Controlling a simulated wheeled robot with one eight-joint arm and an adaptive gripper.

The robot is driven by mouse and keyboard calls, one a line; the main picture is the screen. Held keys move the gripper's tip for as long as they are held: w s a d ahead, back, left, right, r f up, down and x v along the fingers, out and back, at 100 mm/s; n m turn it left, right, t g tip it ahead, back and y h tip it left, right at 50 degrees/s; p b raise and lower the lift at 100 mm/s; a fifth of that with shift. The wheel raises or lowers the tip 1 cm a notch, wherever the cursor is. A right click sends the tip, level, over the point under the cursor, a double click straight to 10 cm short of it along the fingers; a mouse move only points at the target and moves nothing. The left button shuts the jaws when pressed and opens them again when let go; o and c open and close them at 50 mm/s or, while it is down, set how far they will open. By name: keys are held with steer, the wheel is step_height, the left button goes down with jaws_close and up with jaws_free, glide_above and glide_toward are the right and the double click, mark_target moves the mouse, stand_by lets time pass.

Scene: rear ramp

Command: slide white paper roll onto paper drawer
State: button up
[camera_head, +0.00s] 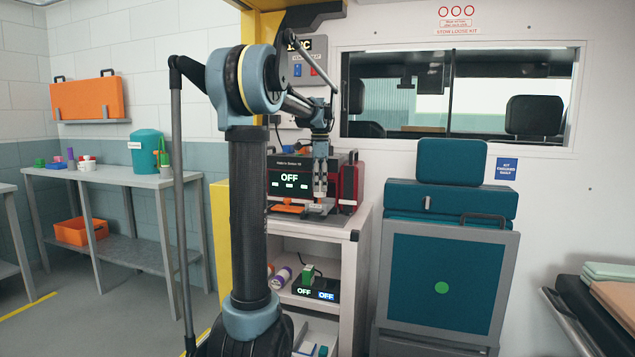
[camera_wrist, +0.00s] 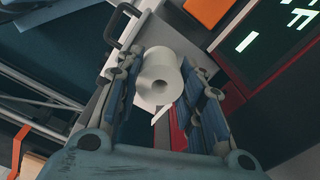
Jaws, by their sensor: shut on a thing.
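My gripper (camera_wrist: 162,66) is shut on the white paper roll (camera_wrist: 158,78), whose round end and core hole show between the fingers in the wrist view. A loose paper end hangs from the roll. In the head view my gripper (camera_head: 320,190) points down in front of the black monitor (camera_head: 291,176) with red sides, above the white cabinet's top. A small grey part (camera_head: 322,211) low at the monitor's front may be the paper drawer; I cannot tell. In the wrist view a red surface (camera_wrist: 179,132) shows behind the roll. Whether the roll touches anything is unclear.
An orange item (camera_head: 290,208) lies left of my gripper; an orange piece also shows in the wrist view (camera_wrist: 207,10). The cabinet (camera_head: 346,285) has a dark handle (camera_head: 354,236). Its shelf holds rolls and a green-and-black device (camera_head: 312,284).

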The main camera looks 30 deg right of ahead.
mark_target(320, 195)
steer(key=shift+f, duration=2.2)
steer(key=shift+f, duration=0.25)
steer(key=o, duration=1.1)
steer(key=shift+o, duration=0.2)
step_height(320, 195, up, 12)
steer(key=shift+w+a, duration=0.1)
